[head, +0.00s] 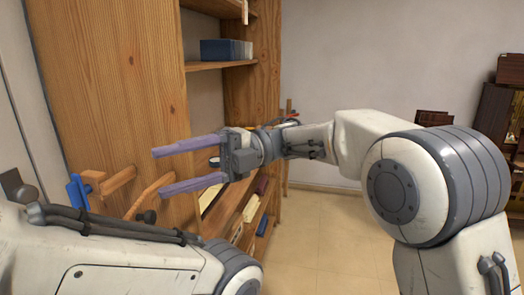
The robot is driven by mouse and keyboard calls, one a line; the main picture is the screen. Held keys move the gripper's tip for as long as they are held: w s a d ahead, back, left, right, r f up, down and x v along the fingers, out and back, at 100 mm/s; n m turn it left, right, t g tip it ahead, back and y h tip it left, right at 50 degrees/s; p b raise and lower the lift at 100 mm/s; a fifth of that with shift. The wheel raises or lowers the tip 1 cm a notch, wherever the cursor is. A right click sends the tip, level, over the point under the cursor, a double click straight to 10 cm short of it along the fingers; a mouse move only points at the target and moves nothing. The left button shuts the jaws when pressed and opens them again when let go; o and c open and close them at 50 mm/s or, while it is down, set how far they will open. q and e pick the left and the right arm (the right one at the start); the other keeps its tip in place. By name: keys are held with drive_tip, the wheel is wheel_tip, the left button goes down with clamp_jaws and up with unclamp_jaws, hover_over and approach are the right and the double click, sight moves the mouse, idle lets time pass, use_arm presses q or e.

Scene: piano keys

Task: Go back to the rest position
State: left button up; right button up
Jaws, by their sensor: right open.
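My right gripper (157,172) reaches in from the right in the head view. Its two long purple fingers point left and are spread apart, with nothing between them. It is in front of the wooden bookcase (110,80) in the picture; I cannot tell how far apart they are. My right arm is bent, with its large grey joint at the right. Part of my left arm crosses the lower left corner; my left gripper does not show. No piano keys show in this view.
Shelves hold a dark blue box (226,50) above and several books below, partly hidden by my right gripper. Wooden pegs and a blue piece (78,192) stick out at the left. Dark furniture (492,125) stands far right. Tiled floor (320,235) shows clear between my arms.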

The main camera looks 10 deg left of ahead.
drive_tip(key=w+a+r+m+t+y+p, duration=0.1)
drive_tip(key=w+a+r+m+t+y, duration=0.25)
drive_tip(key=m+t, duration=0.35)
drive_tip(key=w+a+r+m+t+y+p, duration=0.2)
drive_tip(key=w+r+m+t+y, duration=0.1)
drive_tip(key=w+m+t, duration=0.3)
drive_tip(key=w+d+f+m+t+h+p, duration=0.3)
drive_tip(key=w+d+f+m+t+h, duration=0.2)
drive_tip(key=d+f+m+t+h, duration=0.75)
drive_tip(key=s+d+f+m+g+h+p, duration=0.2)
drive_tip(key=s+d+f+m+g+h, duration=0.1)
drive_tip(key=s+d+f+m+g, duration=0.55)
drive_tip(key=s+d+f+m+g+h, duration=0.1)
drive_tip(key=s+d+f+g, duration=0.1)
drive_tip(key=s, duration=0.7)
drive_tip(key=s+d+f+m+g+h, duration=0.2)
drive_tip(key=s+d, duration=0.1)
drive_tip(key=s, duration=0.6)
drive_tip(key=shift+s+d+f+m+p, duration=0.25)
drive_tip(key=shift+d+f+m+p, duration=0.05)
drive_tip(key=shift+d+f+p, duration=0.1)
